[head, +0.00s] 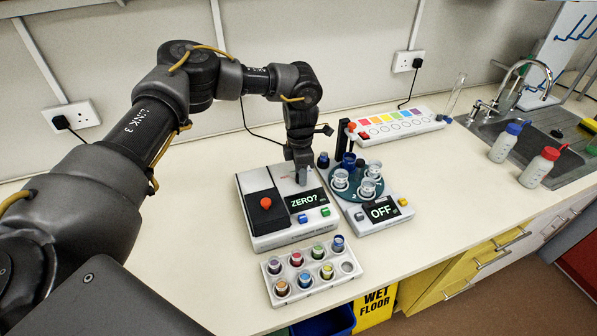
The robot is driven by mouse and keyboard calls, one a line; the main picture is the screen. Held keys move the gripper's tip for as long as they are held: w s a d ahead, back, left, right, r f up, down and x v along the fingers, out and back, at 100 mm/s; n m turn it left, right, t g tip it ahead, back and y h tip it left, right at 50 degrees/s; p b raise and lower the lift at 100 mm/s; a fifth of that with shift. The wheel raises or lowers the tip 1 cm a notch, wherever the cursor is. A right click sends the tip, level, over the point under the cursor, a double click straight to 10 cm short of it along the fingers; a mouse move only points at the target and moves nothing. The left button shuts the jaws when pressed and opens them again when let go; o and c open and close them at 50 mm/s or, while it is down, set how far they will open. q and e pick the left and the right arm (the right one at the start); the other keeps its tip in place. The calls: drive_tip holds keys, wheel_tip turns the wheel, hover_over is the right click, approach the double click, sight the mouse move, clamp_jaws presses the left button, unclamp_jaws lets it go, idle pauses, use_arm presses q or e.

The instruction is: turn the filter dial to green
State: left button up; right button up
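A white and black instrument (284,234) with a screen reading "ZERO?" stands on the bench near the middle. It has an orange knob (266,203) on its black lid, and a blue and a green button under the screen. My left gripper (302,178) points down at the top of this instrument, just behind the screen. The gripper and wrist cover that spot, so I cannot make out a filter dial or its colour setting. The fingers are too small and dark to tell whether they are open or hold anything. My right gripper is not in view.
A tray (348,281) of several colour-capped vials stands in front. To the right is a device with a turntable and an "OFF" screen (381,210). A colour-patch strip (400,126) lies behind. Bottles (507,140) and a sink are at right. Bench at left is clear.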

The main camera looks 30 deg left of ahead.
use_arm(q)
drive_tip(key=shift+o, duration=0.8)
drive_tip(key=shift+w, duration=0.1)
drive_tip(key=shift+a, duration=0.2)
drive_tip(key=shift+r, duration=0.2)
wheel_tip(320, 180, up, 10)
drive_tip(key=b, duration=0.2)
drive_tip(key=shift+r+b, duration=0.2)
drive_tip(key=shift+b, duration=0.15)
drive_tip(key=shift+w, duration=0.1)
